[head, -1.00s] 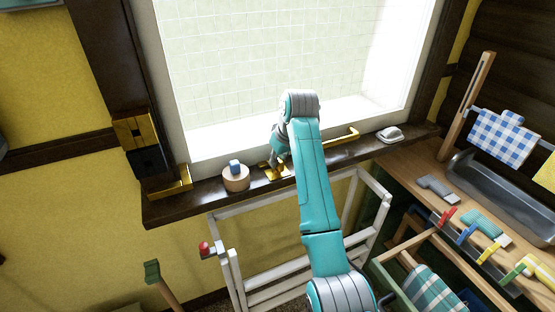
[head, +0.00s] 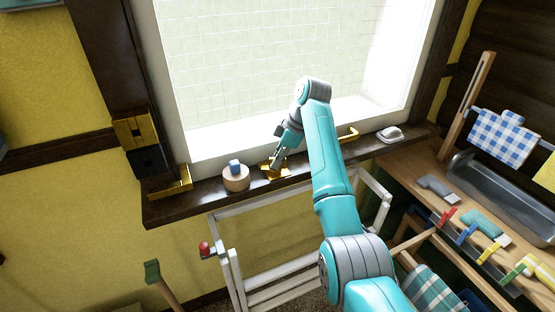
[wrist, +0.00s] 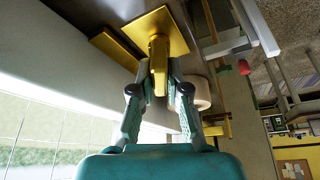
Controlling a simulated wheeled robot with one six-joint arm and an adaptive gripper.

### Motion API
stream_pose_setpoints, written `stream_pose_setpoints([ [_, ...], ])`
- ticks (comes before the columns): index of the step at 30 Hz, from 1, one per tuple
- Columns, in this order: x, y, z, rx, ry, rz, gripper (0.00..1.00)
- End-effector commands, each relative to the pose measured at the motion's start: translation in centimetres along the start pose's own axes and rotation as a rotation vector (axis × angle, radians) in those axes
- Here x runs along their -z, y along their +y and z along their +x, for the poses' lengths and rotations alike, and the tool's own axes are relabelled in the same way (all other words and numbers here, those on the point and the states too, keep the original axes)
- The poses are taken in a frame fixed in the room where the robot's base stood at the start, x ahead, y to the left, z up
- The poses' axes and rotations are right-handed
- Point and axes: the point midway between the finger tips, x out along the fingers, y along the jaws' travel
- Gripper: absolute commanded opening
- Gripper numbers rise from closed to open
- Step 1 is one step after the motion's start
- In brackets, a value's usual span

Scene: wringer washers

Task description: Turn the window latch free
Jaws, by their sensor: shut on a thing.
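The window latch is brass-coloured and sits on the dark sill below the window. Its square plate (head: 270,173) shows in the head view beside my gripper (head: 277,164). In the wrist view the plate (wrist: 158,32) is at the top, with the latch lever (wrist: 158,56) standing out from it toward me. My gripper (wrist: 158,84) is shut on the lever, one finger on each side. The fingers hide part of the latch in the head view. A brass bar (wrist: 115,48) lies to the left of the plate in the wrist view.
A round wooden block (head: 236,179) with a blue-grey top stands left of the latch. A brass handle (head: 350,134) and a grey-white object (head: 390,134) are on the sill to the right. A white rack (head: 275,267) stands below the sill.

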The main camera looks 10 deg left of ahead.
Motion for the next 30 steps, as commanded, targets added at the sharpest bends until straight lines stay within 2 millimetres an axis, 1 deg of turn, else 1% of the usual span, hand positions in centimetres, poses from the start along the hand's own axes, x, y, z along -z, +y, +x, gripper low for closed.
stream_pose_setpoints([
  [9,-0.03,0.02,-0.03,0.097,-0.001,-0.230,0.00],
  [15,-0.07,0.01,0.00,0.137,-0.002,-0.325,0.00],
  [22,-0.10,0.01,0.02,0.159,-0.002,-0.382,0.00],
  [30,-0.12,0.02,0.04,0.164,-0.003,-0.395,0.00],
])
